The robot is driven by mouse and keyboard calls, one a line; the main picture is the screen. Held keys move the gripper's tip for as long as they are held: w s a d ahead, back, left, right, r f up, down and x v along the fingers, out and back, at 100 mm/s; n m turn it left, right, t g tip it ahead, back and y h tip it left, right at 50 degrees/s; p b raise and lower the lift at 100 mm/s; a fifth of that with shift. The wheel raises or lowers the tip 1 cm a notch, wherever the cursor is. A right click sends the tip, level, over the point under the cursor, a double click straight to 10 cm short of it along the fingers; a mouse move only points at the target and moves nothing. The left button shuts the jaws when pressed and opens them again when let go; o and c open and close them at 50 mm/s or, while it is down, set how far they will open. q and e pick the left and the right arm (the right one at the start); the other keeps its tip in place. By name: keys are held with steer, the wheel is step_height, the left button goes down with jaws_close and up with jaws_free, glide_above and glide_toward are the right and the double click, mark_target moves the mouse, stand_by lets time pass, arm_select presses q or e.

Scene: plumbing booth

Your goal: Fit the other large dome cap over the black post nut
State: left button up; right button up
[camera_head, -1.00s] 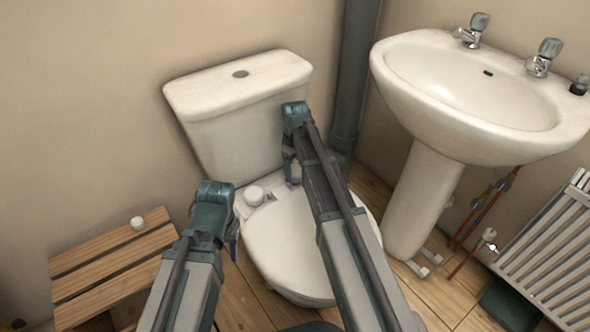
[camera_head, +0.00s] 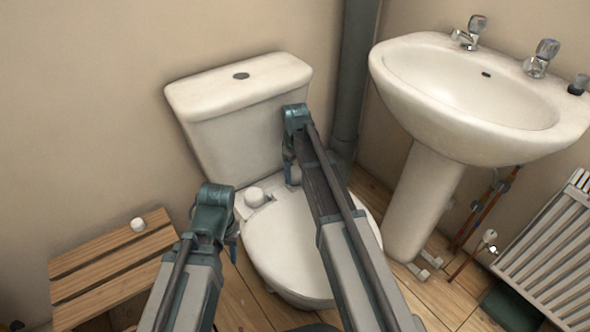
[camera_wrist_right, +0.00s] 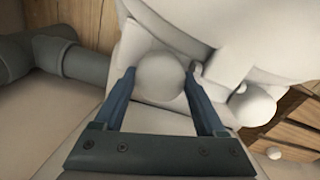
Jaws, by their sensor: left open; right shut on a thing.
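A white large dome cap (camera_wrist_right: 160,76) is between the fingers of my right gripper (camera_wrist_right: 163,72), which is shut on it. In the head view, my right gripper (camera_head: 292,173) is low over the back right of the toilet seat, by the hinge area. The black post nut is not visible; whether the held cap sits over it or just above it, I cannot tell. Another white dome cap (camera_head: 254,194) sits at the back left of the seat, and it also shows in the right wrist view (camera_wrist_right: 256,105). My left gripper (camera_head: 233,247) is open, left of the seat, its fingers partly hidden.
A small white cap (camera_head: 138,224) lies on the slatted wooden bench (camera_head: 110,262) at the left. The cistern (camera_head: 235,130) stands close behind my right gripper. A dark pipe (camera_head: 353,80) and the basin (camera_head: 480,100) are to the right. Floor beside the bowl is bare.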

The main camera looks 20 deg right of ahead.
arm_select(q)
steer(key=shift+f, duration=0.55)
arm_select(e)
steer(key=shift+s+a+f, duration=0.2)
steer(key=shift+s+f, duration=0.4)
steer(key=o, duration=1.3)
steer(key=shift+c, duration=0.2)
steer(key=r+p, duration=0.1)
steer(key=p, duration=0.2)
steer(key=shift+w+r, duration=0.15)
steer(key=shift+r, duration=0.15)
arm_select(q)
step_height(320, 180, up, 16)
steer(key=p, duration=1.3)
steer(key=shift+w+f, duration=0.2)
steer(key=shift+w, duration=0.05)
arm_select(e)
step_height(320, 180, up, 14)
steer(key=shift+w+d+f, duration=0.15)
steer(key=shift+w+f, duration=0.1)
steer(key=shift+f, duration=0.1)
